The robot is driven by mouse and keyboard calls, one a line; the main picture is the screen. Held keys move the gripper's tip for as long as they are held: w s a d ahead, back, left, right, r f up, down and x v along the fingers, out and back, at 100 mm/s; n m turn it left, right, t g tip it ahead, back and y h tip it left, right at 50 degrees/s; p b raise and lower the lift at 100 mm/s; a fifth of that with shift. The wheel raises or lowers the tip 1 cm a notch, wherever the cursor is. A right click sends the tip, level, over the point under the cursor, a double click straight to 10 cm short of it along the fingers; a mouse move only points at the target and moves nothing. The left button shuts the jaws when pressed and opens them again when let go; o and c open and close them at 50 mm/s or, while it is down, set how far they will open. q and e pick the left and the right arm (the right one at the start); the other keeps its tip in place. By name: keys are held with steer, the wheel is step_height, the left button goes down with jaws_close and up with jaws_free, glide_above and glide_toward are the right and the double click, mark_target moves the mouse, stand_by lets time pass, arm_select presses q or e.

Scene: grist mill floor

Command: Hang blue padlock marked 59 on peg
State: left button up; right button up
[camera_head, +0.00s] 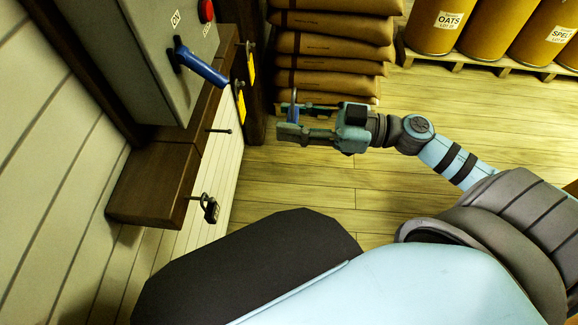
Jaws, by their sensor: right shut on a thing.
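My right gripper (291,122) reaches in from the right and is shut on a small blue padlock (293,108), seen nearly edge-on with its shackle up. Its marking cannot be read from here. The padlock is held in the air, to the right of the wooden board and apart from it. A bare dark peg (220,131) sticks out of the board, to the left of my gripper. A lower peg (194,198) carries a dark padlock (211,209). My left gripper is out of view.
A grey switch box (140,60) with a blue lever (203,66) and red button (206,10) is above the board. Yellow tags (241,104) hang nearby. Stacked brown sacks (332,46) stand behind my gripper; drums (440,25) stand on a pallet at top right.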

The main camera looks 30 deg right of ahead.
steer(key=w+f+b, duration=0.3)
steer(key=f+b, duration=0.2)
steer(key=f, duration=0.3)
steer(key=w+f+b, duration=0.3)
steer(key=f+b, duration=0.1)
steer(key=f, duration=0.4)
arm_select(q)
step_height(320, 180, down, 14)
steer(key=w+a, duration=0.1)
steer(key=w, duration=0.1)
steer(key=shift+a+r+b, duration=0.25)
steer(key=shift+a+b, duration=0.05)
steer(key=shift+b, duration=0.05)
arm_select(e)
steer(key=s+x, duration=0.1)
steer(key=x, duration=0.6)
steer(key=shift+w+a+r+g, duration=0.15)
steer(key=shift+w+a+g, duration=0.15)
steer(key=shift+a, duration=0.3)
arm_select(q)
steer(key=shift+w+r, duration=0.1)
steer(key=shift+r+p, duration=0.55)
steer(key=shift+p, duration=0.1)
